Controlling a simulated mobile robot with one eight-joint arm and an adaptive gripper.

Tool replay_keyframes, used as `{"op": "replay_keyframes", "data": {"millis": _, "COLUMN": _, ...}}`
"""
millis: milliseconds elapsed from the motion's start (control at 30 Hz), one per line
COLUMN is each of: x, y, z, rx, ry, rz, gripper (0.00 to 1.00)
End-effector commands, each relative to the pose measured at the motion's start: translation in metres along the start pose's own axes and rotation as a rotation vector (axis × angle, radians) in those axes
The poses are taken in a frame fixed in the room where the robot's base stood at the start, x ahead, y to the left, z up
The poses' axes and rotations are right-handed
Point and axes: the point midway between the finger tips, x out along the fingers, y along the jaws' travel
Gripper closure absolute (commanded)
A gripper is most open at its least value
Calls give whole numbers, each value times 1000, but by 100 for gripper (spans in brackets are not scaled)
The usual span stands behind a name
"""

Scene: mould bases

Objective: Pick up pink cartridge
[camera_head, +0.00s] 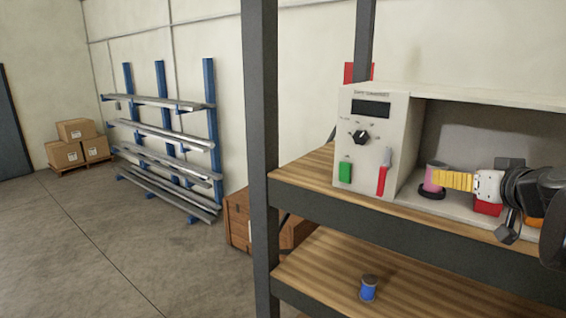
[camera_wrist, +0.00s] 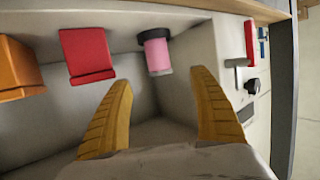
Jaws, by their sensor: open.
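The pink cartridge (camera_head: 430,183) stands inside the open-fronted cream machine on the upper shelf, with a dark ring at its base. In the wrist view the pink cartridge (camera_wrist: 159,56) sits ahead of and between my fingertips, with its dark end away from me. My gripper (camera_head: 440,180) has yellow fingers, comes in from the right and overlaps the cartridge's right side in the head view. In the wrist view my gripper (camera_wrist: 160,78) is open and empty, with bare floor between the fingers. I cannot tell whether a finger touches the cartridge.
A red block (camera_wrist: 86,54) and an orange block (camera_wrist: 18,70) stand in the same bay beside the cartridge. The machine's control panel (camera_head: 371,140) forms the bay's left wall. A dark shelf post (camera_head: 262,150) rises at left. A blue spool (camera_head: 368,290) stands on the lower shelf.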

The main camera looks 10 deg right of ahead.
Motion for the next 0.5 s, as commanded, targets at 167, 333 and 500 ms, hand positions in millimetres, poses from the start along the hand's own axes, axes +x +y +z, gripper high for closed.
{"op": "replay_keyframes", "data": {"millis": 167, "x": 23, "y": 5, "z": -5, "rx": -3, "ry": 8, "rz": 5, "gripper": 29}}
{"op": "replay_keyframes", "data": {"millis": 333, "x": 47, "y": 5, "z": -4, "rx": -3, "ry": 7, "rz": 6, "gripper": 29}}
{"op": "replay_keyframes", "data": {"millis": 500, "x": 61, "y": 4, "z": -4, "rx": -2, "ry": 7, "rz": 5, "gripper": 29}}
